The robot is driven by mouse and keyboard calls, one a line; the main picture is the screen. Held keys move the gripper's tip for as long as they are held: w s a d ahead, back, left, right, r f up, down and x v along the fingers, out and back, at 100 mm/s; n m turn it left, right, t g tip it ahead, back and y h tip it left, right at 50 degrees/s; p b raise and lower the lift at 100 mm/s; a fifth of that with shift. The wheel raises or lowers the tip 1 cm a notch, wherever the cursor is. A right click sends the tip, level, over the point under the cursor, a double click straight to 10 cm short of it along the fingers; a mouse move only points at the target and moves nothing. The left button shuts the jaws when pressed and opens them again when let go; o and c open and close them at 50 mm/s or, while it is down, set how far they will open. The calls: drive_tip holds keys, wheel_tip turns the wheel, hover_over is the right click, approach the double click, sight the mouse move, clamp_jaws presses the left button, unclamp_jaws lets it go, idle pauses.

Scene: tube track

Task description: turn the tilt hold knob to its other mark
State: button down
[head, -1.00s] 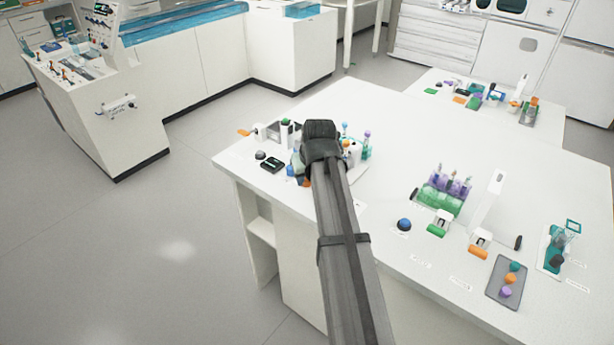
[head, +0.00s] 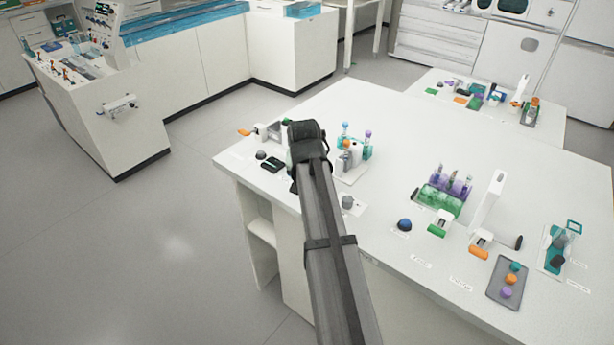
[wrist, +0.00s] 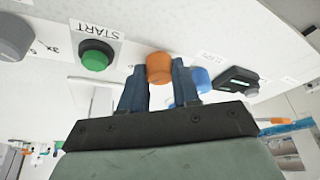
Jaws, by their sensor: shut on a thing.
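In the wrist view, my gripper (wrist: 160,78) has its two blue fingers on either side of an orange knob (wrist: 159,66) and is shut on it. No label naming this knob can be read, so I cannot tell from lettering that it is the tilt hold knob, and its mark is not visible. In the head view, my arm's dark end covers the knob and my fingertips.
In the wrist view, a blue knob (wrist: 201,78) sits close by the orange one. A green button (wrist: 96,56) marked START and a grey knob (wrist: 14,38) lie to the left, a black display device (wrist: 238,82) to the right. A tube rack (head: 440,192) stands on the white table (head: 385,150).

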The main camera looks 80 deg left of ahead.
drive_tip(key=c, duration=0.8)
unclamp_jaws()
drive_tip(key=shift+r, duration=0.1)
drive_tip(key=v, duration=1.3)
drive_tip(key=shift+d+r, duration=0.15)
drive_tip(key=shift+r, duration=0.1)
